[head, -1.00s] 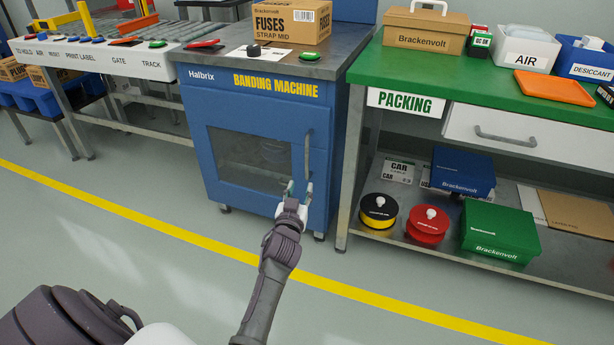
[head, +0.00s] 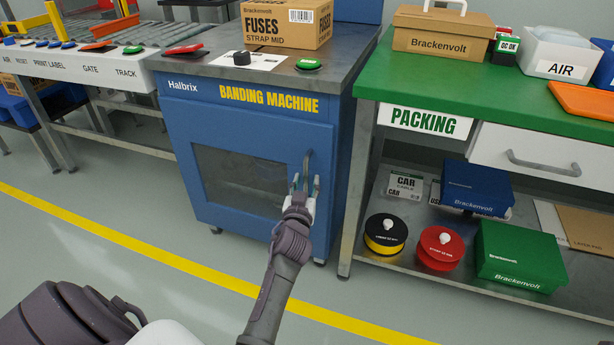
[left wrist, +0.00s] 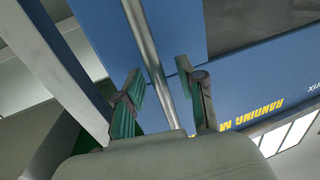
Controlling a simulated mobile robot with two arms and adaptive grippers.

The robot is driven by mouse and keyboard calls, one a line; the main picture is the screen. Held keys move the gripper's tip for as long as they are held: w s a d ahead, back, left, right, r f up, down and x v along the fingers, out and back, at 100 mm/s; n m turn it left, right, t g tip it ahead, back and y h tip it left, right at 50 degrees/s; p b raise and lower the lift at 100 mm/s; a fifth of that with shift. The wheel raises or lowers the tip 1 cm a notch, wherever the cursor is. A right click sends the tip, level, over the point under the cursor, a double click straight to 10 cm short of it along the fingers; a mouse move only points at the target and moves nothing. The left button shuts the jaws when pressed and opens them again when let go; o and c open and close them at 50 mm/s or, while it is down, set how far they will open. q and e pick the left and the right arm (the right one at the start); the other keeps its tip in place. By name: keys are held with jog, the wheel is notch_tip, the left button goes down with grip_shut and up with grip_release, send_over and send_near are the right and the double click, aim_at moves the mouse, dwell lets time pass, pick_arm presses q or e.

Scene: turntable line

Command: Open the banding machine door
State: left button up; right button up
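The blue banding machine (head: 185,130) stands at the centre of the head view, with its yellow lettering on the front. Its door (head: 218,207), with a dark window, looks shut. The upright metal door handle (head: 306,162) is on the door's right side. My left gripper (head: 304,184) is at the lower part of the handle. In the left wrist view the green-padded fingers of my left gripper (left wrist: 162,88) are apart, with the handle bar (left wrist: 148,45) running between them. I see a gap beside the bar, so the fingers are not closed on it. My right gripper is not in view.
A FUSES carton (head: 287,24) and a green button (head: 308,64) are on the machine's top. The green packing bench (head: 450,85) stands close on the right, with reels and boxes on its lower shelf. The floor (head: 110,205) before the machine is clear.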

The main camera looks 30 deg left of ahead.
pick_arm(q)
grip_shut()
dwell(0.6)
